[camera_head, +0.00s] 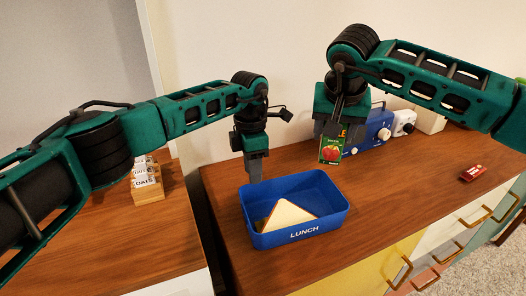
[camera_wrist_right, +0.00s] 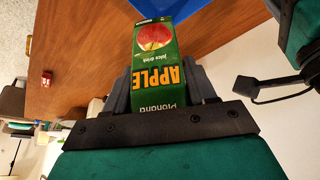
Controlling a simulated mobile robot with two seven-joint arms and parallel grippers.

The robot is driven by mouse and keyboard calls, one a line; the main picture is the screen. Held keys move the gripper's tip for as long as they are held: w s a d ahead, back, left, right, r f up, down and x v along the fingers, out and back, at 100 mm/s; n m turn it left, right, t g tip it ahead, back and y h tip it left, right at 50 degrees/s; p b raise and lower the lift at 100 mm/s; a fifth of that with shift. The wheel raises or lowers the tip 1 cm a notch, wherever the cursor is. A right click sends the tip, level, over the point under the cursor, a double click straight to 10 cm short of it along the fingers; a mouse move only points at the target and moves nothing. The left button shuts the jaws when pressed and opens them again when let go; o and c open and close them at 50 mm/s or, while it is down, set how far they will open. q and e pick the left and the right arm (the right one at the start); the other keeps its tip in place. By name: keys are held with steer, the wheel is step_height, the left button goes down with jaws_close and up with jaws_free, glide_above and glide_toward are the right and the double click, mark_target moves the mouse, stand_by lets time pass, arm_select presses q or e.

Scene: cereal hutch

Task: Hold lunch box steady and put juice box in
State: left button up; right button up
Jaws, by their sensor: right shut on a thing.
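The blue lunch box (camera_head: 300,235), marked LUNCH, stands open on the wooden counter. A sandwich half (camera_head: 286,214) lies inside it, with clear room beside it. My left gripper (camera_head: 254,172) is at the box's far left corner, fingers pointing down by the wall. I cannot tell whether its fingers are shut on the wall. My right gripper (camera_head: 338,125) is shut on the green apple juice box (camera_head: 331,150) and holds it above the counter, behind and right of the lunch box. In the right wrist view the juice box (camera_wrist_right: 158,65) sits between the fingers, and a blue lunch box edge (camera_wrist_right: 190,8) shows at the top.
A blue appliance (camera_head: 372,131) with a white knob stands at the back, beside a white device (camera_head: 403,122). A small red packet (camera_head: 472,173) lies on the right of the counter. Oats boxes (camera_head: 146,184) stand on the left counter. Counter right of the lunch box is clear.

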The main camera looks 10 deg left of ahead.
mark_target(254, 193)
arm_select(q)
steer(key=f, duration=0.7)
steer(key=shift+s, duration=0.2)
steer(key=shift+c, duration=0.3)
jaws_close()
